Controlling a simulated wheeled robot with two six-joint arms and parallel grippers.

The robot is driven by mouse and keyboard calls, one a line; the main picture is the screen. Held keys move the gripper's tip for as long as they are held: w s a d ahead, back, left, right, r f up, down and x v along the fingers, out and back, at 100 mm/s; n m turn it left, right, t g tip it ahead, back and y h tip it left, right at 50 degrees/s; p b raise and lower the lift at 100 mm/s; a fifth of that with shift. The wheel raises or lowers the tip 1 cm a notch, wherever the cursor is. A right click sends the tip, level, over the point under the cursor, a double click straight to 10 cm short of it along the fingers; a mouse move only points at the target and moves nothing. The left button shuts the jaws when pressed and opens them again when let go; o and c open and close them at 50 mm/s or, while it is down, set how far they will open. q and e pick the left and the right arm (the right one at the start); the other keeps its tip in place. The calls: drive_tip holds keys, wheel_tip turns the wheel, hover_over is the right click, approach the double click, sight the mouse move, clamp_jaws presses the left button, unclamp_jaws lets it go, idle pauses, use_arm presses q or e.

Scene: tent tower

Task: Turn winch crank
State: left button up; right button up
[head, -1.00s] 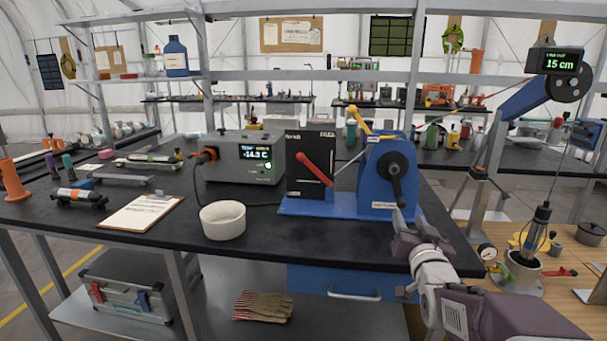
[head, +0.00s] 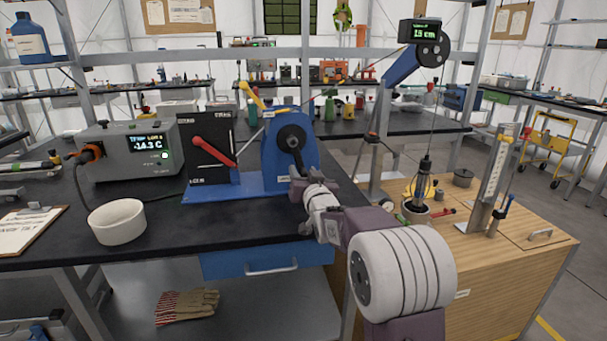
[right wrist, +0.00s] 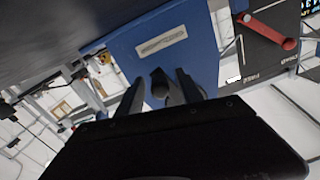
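The blue winch (head: 275,165) stands on a blue base plate on the black bench. Its black crank (head: 292,140) is on the side facing me, with the arm pointing down. My right gripper (head: 297,184) is at the lower end of the crank. In the right wrist view, my right gripper (right wrist: 158,90) has its two fingers apart, one on each side of the dark crank handle (right wrist: 159,82). I see a gap beside the handle. The blue winch side (right wrist: 150,50) is close beyond it. My left gripper is not in view.
A black panel with a red lever (head: 212,150) stands left of the winch. A grey meter box (head: 130,148) and white bowl (head: 117,222) are further left. A cable runs to a boom with a display (head: 420,31). A probe (head: 424,175) hangs over a wooden bench (head: 480,250).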

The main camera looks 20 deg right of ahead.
clamp_jaws()
idle(1.2)
drive_tip(key=shift+a+f, duration=0.1)
drive_tip(key=shift+f, duration=0.05)
drive_tip(key=m, duration=0.1)
drive_tip(key=a+m+b, duration=0.1)
drive_tip(key=a+m, duration=0.1)
drive_tip(key=shift+w+a+f+b, duration=0.2)
drive_tip(key=shift+w+f+b, duration=0.1)
drive_tip(key=shift+b, duration=0.1)
drive_tip(key=shift+w+a+r+m, duration=0.15)
drive_tip(key=shift+a+m, duration=0.2)
drive_tip(key=shift+m, duration=0.35)
drive_tip(key=shift+r, duration=0.1)
